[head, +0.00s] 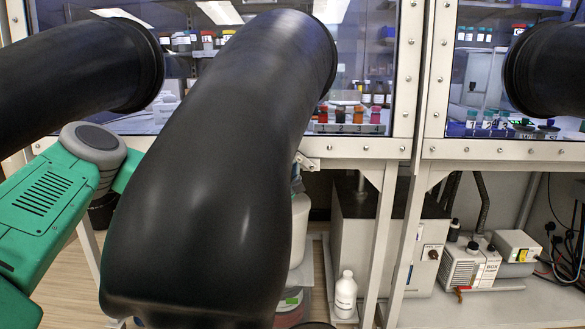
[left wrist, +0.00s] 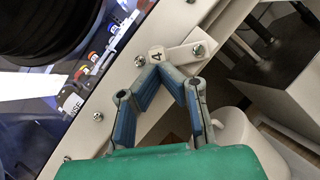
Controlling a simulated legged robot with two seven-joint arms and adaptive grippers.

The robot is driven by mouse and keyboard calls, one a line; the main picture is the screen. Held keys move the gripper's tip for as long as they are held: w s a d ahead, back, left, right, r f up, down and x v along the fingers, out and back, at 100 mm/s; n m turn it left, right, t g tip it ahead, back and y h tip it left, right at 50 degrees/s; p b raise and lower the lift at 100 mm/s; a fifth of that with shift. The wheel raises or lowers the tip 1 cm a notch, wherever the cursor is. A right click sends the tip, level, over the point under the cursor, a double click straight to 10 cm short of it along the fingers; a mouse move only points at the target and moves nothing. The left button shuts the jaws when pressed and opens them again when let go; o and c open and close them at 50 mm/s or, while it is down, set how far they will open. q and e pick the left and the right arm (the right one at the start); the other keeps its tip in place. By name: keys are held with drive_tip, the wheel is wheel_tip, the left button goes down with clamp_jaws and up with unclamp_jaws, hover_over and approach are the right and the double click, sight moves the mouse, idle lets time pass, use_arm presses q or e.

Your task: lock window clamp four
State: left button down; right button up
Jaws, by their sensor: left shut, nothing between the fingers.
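Window clamp four (left wrist: 182,58) is a pale plate with a bolt at its right end and a round "4" tag at its left end, in the left wrist view. It lies across the lower edge of the white window frame (left wrist: 95,125), its bolt end past that edge. A small part of a clamp plate (head: 309,163) shows below the frame in the head view. My left gripper (left wrist: 161,69) is shut and empty, its blue fingertips close to the tag; whether they touch the plate I cannot tell. In the head view a black glove sleeve mostly hides it. My right gripper is out of view.
The large black glove sleeve (head: 205,170) hangs in front of the window. Other sleeves stick out at the left (head: 70,75) and right (head: 550,65). Frame legs (head: 375,245) stand below the window. A white bottle (head: 345,294) and a pump (head: 468,268) are underneath.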

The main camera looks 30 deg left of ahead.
use_arm(q)
drive_tip(key=shift+w+d+r+m+g+h+p, duration=0.15)
drive_tip(key=shift+r+m+g+h+p, duration=0.3)
drive_tip(key=shift+m+p, duration=0.45)
drive_tip(key=shift+w+d+r+m+g+h+p, duration=0.1)
drive_tip(key=shift+r+m+g+h+p, duration=0.15)
drive_tip(key=shift+m+h+p, duration=0.6)
drive_tip(key=shift+w+d+r+m+g+h+p, duration=0.1)
drive_tip(key=shift+d+r+m+g+h+p, duration=0.3)
drive_tip(key=shift+m, duration=0.85)
drive_tip(key=shift+w+d+r+m+g+p, duration=0.15)
drive_tip(key=shift+r+m+g+p, duration=0.15)
drive_tip(key=shift+m+p, duration=0.5)
drive_tip(key=shift+w+a+r+m+g+p, duration=0.15)
drive_tip(key=shift+m+g+p, duration=0.15)
drive_tip(key=shift+m+p, duration=0.5)
drive_tip(key=shift+d+p, duration=0.2)
drive_tip(key=shift+p, duration=0.2)
drive_tip(key=shift+m+g, duration=0.3)
drive_tip(key=shift+m, duration=0.1)
approach(301, 156)
drive_tip(key=shift+w+d+r, duration=0.1)
drive_tip(key=shift+w+d, duration=0.2)
drive_tip(key=shift+w, duration=0.4)
